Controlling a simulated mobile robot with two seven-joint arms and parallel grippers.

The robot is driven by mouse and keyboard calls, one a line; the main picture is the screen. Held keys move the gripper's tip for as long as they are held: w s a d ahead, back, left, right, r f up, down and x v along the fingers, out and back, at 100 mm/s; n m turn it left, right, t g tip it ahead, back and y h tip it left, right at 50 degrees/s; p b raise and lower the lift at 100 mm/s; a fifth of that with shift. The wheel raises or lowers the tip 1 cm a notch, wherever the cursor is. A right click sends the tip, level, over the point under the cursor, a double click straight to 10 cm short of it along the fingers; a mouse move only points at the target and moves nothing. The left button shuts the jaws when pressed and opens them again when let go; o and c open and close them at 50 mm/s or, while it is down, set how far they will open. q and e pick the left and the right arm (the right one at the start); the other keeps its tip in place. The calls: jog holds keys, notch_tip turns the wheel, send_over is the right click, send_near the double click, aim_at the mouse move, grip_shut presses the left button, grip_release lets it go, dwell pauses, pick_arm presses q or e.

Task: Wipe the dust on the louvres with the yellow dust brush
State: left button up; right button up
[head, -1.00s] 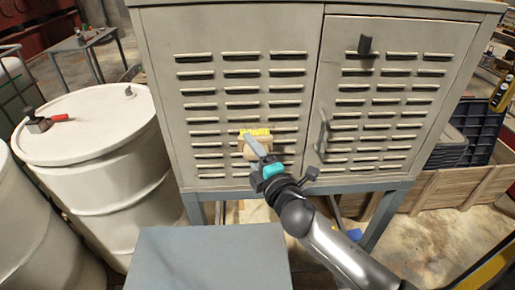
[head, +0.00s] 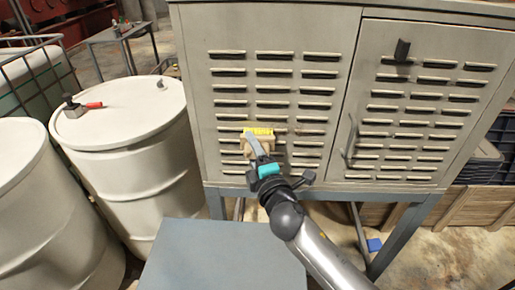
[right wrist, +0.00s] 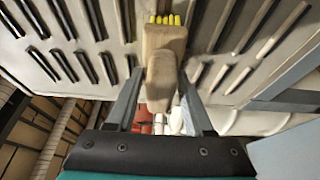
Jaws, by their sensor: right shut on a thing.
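The yellow dust brush (head: 260,140) has a wooden body and yellow bristles, held up against the louvres (head: 268,110) of the cabinet's left door. My right gripper (head: 262,160) is shut on the brush. In the right wrist view the brush (right wrist: 163,50) sits between the two fingers of the gripper (right wrist: 163,100), its yellow bristle tips toward the slotted panel. Whether the bristles touch the slats is hard to tell. No dust is clearly visible on the louvres. My left gripper is not in view.
A grey table (head: 222,255) stands in front of the cabinet. White drums (head: 130,160) stand at the left, one with a red-handled tool (head: 80,106) on its lid. The right door has a handle (head: 350,138) and a dark latch (head: 402,50). A wooden crate (head: 480,205) is at the right.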

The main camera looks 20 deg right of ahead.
aim_at(261, 139)
jog(key=shift+w+a+r, duration=0.95)
jog(key=shift+w+a, duration=0.35)
jog(key=shift+a, duration=1.7)
jog(key=shift+s+d+f+p, duration=0.1)
jog(key=shift+s+d+p, duration=0.45)
jog(key=shift+d, duration=0.85)
jog(key=shift+s+d+p, duration=0.45)
jog(key=shift+s+d, duration=0.15)
jog(key=shift+d, duration=0.85)
jog(key=shift+s+d+f+p, duration=0.1)
jog(key=shift+s+d+p, duration=0.45)
jog(key=shift+d, duration=0.85)
jog(key=shift+s+d, duration=0.3)
jog(key=shift+d, duration=0.35)
jog(key=shift+s+d, duration=0.35)
jog(key=shift+d, duration=0.3)
jog(key=shift+s+d, duration=0.3)
jog(key=shift+d, duration=0.35)
jog(key=s+d, duration=0.2)
jog(key=d, duration=0.4)
jog(key=shift+s+d+p, duration=0.35)
